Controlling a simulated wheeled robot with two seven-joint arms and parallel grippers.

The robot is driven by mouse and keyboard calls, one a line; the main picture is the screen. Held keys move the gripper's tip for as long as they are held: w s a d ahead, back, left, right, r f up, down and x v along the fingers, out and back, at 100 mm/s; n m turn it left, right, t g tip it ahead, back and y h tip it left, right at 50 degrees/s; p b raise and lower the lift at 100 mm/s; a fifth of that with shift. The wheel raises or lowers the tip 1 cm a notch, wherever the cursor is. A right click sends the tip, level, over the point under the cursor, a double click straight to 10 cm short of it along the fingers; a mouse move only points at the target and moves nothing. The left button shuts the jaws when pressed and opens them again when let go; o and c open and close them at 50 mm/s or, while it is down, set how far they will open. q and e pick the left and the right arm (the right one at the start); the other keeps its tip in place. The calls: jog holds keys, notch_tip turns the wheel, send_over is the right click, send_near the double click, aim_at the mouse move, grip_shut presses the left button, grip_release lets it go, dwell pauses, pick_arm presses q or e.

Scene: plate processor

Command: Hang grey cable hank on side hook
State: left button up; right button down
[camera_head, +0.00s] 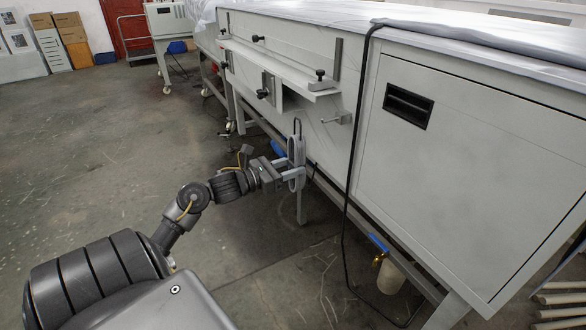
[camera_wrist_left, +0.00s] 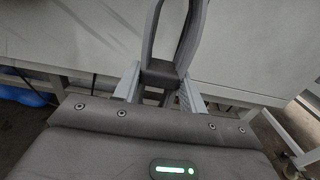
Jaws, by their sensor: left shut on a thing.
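The grey cable hank (camera_head: 296,162) is an upright loop, held in front of the machine's side in the head view. It also shows in the left wrist view (camera_wrist_left: 151,38), rising from between the fingers. My left gripper (camera_head: 288,170) is shut on the hank near its lower part. A side hook (camera_head: 340,118) sticks out of the white side panel, up and to the right of the hank. The hank is apart from this hook. My right gripper is not in view.
The white plate processor (camera_head: 460,150) fills the right side, with a black recessed handle (camera_head: 408,105). A ledge with black knobs (camera_head: 320,75) juts out above the hank. A black cable (camera_head: 347,200) hangs right of the hook.

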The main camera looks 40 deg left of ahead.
pick_arm(q)
jog(key=f+b+x, duration=0.1)
jog(key=b+x, duration=0.1)
jog(key=x, duration=0.9)
jog(key=shift+f, duration=0.3)
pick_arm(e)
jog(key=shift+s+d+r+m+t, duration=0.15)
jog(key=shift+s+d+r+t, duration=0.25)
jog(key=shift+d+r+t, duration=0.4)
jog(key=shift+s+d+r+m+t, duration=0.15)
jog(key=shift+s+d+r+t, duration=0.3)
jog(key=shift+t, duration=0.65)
